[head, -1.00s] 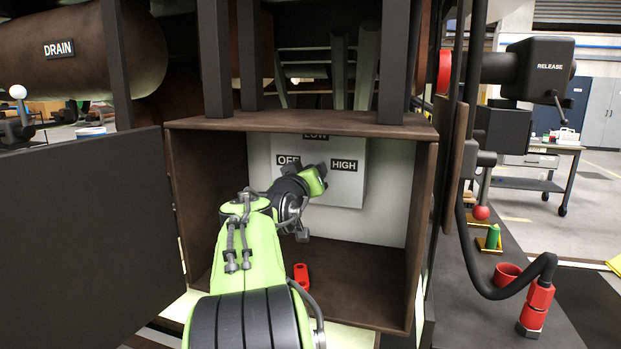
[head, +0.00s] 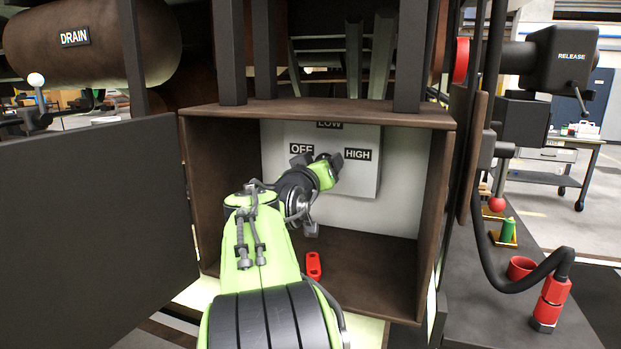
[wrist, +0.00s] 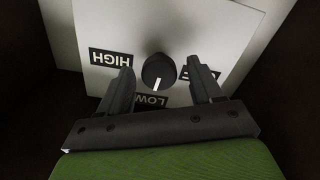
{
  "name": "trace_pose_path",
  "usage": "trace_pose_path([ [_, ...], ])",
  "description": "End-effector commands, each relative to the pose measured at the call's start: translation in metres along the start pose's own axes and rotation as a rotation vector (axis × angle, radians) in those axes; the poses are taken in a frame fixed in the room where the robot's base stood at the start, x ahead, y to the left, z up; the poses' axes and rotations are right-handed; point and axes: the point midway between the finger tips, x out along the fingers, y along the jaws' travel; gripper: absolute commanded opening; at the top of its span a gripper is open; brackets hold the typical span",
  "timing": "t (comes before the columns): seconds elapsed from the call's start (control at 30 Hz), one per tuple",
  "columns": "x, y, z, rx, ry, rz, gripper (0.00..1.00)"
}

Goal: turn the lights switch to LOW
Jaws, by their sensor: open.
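The lights switch is a dark round knob (wrist: 158,72) on a pale panel (head: 370,180) inside the open brown cabinet. In the wrist view its white pointer line points down, toward the LOW label (wrist: 150,101). The HIGH label (wrist: 110,58) is on the left there, and the OFF label (wrist: 203,75) on the right is partly covered by a finger. My gripper (wrist: 160,70) is open, with a finger on each side of the knob and visible gaps between. In the head view my gripper (head: 330,159) hides the knob.
The cabinet (head: 320,112) has side walls, a top and a floor close around my arm. Its dark door (head: 95,205) stands open at left. A red object (head: 314,267) lies on the cabinet floor. A red-ended hose (head: 550,300) stands at right.

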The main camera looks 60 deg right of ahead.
Motion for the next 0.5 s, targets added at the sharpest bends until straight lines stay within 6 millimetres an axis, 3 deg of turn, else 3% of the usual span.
trace_pose_path([
  [0.3, -0.091, -0.002, 0.0, 0.0, 0.003, -0.009, 0.65],
  [0.5, -0.128, -0.001, 0.001, 0.0, 0.001, -0.005, 0.65],
])
